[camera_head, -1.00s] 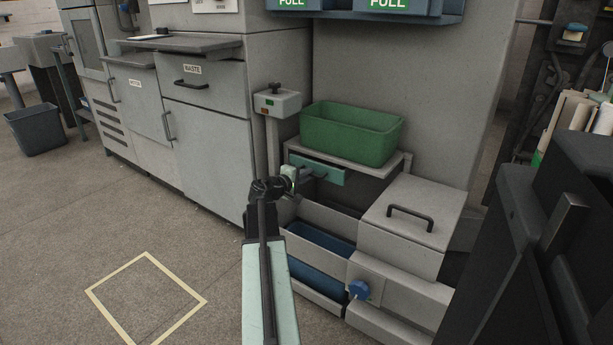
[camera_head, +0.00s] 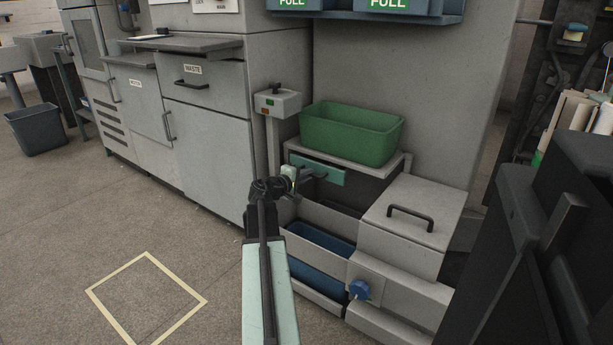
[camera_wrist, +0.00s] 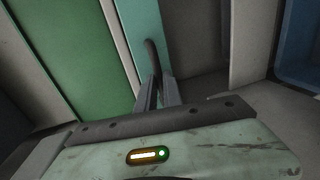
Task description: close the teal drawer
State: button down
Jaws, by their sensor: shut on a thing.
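The teal drawer (camera_head: 333,176) shows as a narrow front panel below the shelf with the green bin. Its front also shows in the wrist view (camera_wrist: 141,32). A dark curved handle (camera_wrist: 152,58) stands out from the teal front. My gripper (camera_head: 308,175) is at this handle, in front of the drawer. In the wrist view its two fingers (camera_wrist: 159,93) are closed around the near end of the handle. The drawer's inside is hidden, and how far it stands out from the cabinet is hard to tell.
A green bin (camera_head: 352,132) stands on the shelf above. Below is an open compartment with a blue bin (camera_head: 318,272). A pale box with a black handle (camera_head: 412,212) and a blue knob (camera_head: 358,289) are at the right. A grey post (camera_head: 278,104) stands left.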

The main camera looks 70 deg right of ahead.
jog(key=shift+d, duration=0.1)
jog(key=shift+r+x, duration=0.2)
jog(key=shift+x, duration=0.7)
jog(key=shift+r+x, duration=0.2)
jog(key=shift+x, duration=0.65)
jog(key=shift+d, duration=0.1)
jog(key=c, duration=1.5)
grip_release()
jog(key=p, duration=0.2)
send_near(315, 169)
jog(key=shift+d+f, duration=0.2)
jog(key=shift+d, duration=0.15)
